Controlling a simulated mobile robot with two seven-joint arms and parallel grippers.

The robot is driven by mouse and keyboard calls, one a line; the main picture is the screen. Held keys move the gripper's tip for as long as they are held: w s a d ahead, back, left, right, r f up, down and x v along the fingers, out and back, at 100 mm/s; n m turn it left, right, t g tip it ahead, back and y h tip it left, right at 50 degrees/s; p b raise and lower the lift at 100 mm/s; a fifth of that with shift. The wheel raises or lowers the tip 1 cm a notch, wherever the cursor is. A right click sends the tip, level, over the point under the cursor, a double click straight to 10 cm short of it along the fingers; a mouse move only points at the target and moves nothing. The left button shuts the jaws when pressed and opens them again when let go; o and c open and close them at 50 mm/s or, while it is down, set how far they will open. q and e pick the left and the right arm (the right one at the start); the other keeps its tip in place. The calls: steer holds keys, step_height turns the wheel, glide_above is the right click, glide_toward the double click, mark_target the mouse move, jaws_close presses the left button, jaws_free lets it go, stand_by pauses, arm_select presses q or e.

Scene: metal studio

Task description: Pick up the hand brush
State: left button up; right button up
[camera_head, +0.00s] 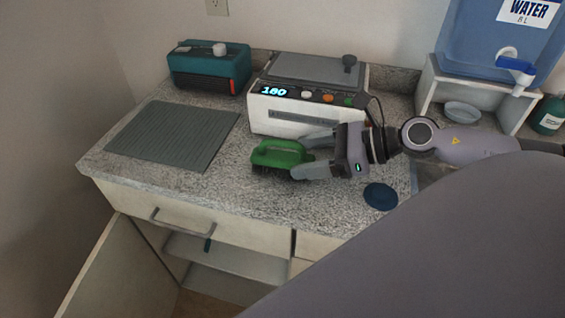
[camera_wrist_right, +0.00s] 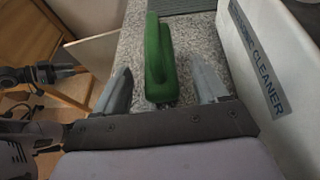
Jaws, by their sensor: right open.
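The green hand brush (camera_head: 278,154) stands on the speckled counter, dark bristles down, in front of the white machine. In the right wrist view the brush (camera_wrist_right: 159,62) lies between the two fingers, with a gap on either side. My right gripper (camera_head: 306,155) comes in from the right, low over the counter. It is open, its fingertips reaching the brush's right end, one finger on the far side and one on the near side. The right wrist view also shows the open gripper (camera_wrist_right: 165,80). I do not see my left gripper in the head view.
A white ultrasonic cleaner (camera_head: 300,122) showing 180 stands just behind the brush. A grey ribbed mat (camera_head: 172,135) lies to the left, a teal device (camera_head: 208,68) behind it. A dark blue disc (camera_head: 380,196) lies at right. Below, a cabinet door (camera_head: 100,268) hangs open.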

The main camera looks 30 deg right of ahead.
mark_target(299, 158)
steer(key=shift+x, duration=2)
steer(key=shift+f, duration=0.1)
steer(key=c, duration=1.1)
